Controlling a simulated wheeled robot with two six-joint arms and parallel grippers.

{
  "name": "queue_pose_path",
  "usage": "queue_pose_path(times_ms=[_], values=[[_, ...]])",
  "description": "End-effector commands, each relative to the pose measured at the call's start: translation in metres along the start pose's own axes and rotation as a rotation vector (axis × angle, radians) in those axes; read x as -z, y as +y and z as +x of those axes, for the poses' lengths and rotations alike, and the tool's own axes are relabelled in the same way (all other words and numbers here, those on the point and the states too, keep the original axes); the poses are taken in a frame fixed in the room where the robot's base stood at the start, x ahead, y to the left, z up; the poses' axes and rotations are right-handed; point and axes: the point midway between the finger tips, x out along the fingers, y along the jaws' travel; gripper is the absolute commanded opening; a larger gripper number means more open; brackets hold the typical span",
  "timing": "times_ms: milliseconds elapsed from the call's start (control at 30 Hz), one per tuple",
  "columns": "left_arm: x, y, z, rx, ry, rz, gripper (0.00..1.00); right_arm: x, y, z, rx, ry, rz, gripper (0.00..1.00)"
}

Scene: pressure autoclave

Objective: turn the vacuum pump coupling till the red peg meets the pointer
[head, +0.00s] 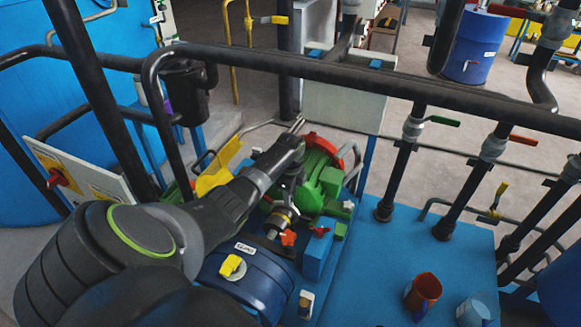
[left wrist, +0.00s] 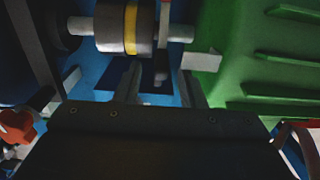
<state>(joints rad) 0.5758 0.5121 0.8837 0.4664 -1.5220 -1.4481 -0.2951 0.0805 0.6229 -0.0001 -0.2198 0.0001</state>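The pump coupling (head: 279,217), a dark cylinder with a yellow band, sits on a shaft beside the green finned housing (head: 318,180). In the left wrist view the coupling (left wrist: 122,28) lies at the top, just beyond my fingers. A thin pale upright piece (left wrist: 163,45), reddish at its top, stands right of it; I cannot tell whether it is the pointer or the peg. My left gripper (head: 291,196) is over the coupling. In the wrist view its two fingers (left wrist: 161,90) are apart with nothing visibly held between them. My right gripper is out of view.
A blue drum (head: 245,275) with a yellow knob, red handles (head: 288,238) and a yellow plate (head: 215,172) lie close by. An orange cup (head: 424,290) stands on the blue base (head: 400,250), which is partly clear.

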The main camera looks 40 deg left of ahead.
Motion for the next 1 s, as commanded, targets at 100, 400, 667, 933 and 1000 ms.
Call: queue_pose_path(times_ms=[100,400,667,933,1000], values=[[0.000,0.000,0.014,-0.001,0.001,-0.002,0.36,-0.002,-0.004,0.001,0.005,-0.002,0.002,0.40],[0.000,0.000,0.026,0.001,0.000,0.000,0.36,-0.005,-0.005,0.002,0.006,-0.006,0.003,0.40],[0.000,0.000,0.026,0.001,0.000,0.000,0.31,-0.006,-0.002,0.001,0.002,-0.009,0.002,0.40],[0.000,0.000,0.026,0.001,0.000,0.000,0.00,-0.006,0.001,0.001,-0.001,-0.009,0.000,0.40],[0.000,0.000,0.026,0.000,0.000,-0.001,0.00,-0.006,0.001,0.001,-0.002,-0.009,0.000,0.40]])
